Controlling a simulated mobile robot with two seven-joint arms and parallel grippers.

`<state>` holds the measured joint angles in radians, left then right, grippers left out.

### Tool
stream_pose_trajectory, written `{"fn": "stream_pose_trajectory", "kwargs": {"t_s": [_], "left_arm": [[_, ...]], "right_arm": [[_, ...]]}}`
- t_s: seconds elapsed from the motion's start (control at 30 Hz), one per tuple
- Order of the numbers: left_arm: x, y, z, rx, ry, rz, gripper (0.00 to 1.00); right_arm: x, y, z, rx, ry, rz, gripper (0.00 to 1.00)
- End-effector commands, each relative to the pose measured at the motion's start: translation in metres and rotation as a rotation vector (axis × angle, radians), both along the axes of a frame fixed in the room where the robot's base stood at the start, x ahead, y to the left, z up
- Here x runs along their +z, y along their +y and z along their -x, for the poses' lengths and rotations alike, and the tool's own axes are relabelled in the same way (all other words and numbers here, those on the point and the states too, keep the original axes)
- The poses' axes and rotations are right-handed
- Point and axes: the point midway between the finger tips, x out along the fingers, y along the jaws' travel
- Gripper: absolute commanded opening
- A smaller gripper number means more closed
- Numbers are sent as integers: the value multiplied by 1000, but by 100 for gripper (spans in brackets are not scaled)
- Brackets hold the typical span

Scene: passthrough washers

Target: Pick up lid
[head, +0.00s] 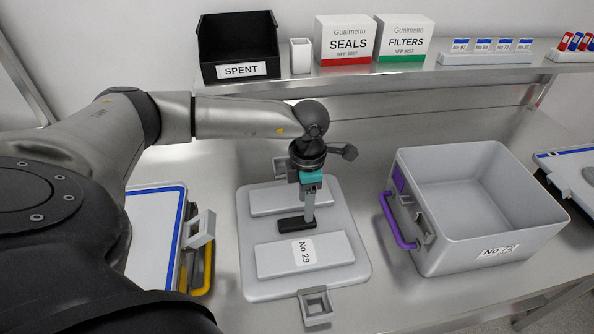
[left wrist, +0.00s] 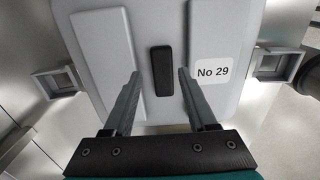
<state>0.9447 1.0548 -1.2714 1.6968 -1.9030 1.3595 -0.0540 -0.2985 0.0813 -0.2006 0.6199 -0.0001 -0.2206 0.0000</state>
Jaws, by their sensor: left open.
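The lid (head: 343,219) is a light grey plate with two raised panels, a "No 29" label and a black handle (head: 290,224) in its middle. It lies flat on the metal bench, with a square latch loop at its near and far ends. My left gripper (head: 308,217) points down over the lid at the handle. In the left wrist view the left gripper (left wrist: 157,72) is open, its two fingers on either side of the black handle (left wrist: 161,71), which shows between and just beyond the tips. I cannot tell whether the fingers touch it. My right gripper is not in view.
An open grey bin (head: 440,255) with a purple handle stands right of the lid. A blue-edged case (head: 152,230) with a yellow handle lies left. A shelf above holds a black SPENT bin (head: 240,50), a SEALS box (head: 346,40) and a FILTERS box (head: 403,38).

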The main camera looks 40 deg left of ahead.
Motion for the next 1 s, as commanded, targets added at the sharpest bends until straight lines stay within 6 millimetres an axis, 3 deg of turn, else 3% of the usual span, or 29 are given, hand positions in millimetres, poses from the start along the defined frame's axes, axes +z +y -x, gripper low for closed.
{"fn": "stream_pose_trajectory", "kwargs": {"t_s": [0.3, 0.63, 1.0], "left_arm": [[-44, -4, 1, 0, 3, 0, 57], [-50, -4, 1, -1, 1, 1, 56], [-49, -3, 1, 0, 1, 1, 15]], "right_arm": [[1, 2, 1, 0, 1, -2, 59], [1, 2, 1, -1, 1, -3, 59], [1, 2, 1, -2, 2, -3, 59]]}}
